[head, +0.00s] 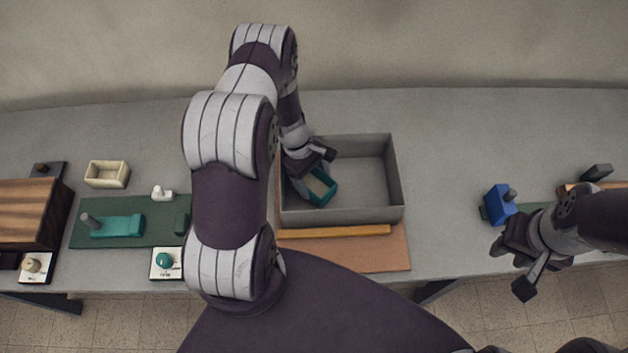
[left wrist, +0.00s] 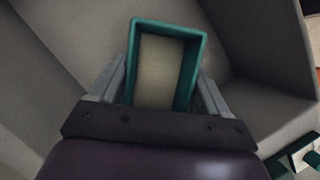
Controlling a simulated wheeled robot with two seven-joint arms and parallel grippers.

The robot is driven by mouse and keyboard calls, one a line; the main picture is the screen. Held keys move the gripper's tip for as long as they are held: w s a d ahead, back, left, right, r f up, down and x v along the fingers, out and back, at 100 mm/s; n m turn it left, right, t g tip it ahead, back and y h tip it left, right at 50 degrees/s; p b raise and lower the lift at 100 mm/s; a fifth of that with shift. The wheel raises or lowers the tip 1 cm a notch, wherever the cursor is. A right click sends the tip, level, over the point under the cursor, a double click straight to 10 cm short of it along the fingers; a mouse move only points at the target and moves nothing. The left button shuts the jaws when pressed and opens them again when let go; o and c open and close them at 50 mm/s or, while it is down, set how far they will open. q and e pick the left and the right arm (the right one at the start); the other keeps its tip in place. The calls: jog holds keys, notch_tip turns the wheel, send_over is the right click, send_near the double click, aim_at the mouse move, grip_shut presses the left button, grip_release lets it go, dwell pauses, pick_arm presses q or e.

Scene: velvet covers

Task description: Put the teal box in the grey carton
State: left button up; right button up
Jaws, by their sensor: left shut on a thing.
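The teal box (head: 325,188) is a small open-topped box with a pale inside. It is inside the grey carton (head: 395,180), at its left part. My left gripper (head: 310,178) is shut on the teal box. In the left wrist view the teal box (left wrist: 166,70) sits between the two fingers, with the carton's grey floor and walls (left wrist: 255,40) around it. I cannot tell whether the box touches the carton's floor. My right gripper (head: 518,268) is at the right, above the table's front edge, with its fingers apart and nothing between them.
A cream box (head: 107,174), a green mat (head: 150,236) with a teal block (head: 118,226), and a wooden case (head: 30,213) stand at the left. A yellow strip (head: 335,232) lies before the carton. A blue block (head: 499,204) is near my right gripper. The table behind the carton is clear.

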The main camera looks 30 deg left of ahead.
aim_at(313, 184)
pick_arm(q)
jog(key=shift+f, duration=0.75)
jog(key=shift+w+f, duration=0.1)
jog(key=shift+f, duration=0.15)
jog(key=shift+f, duration=0.1)
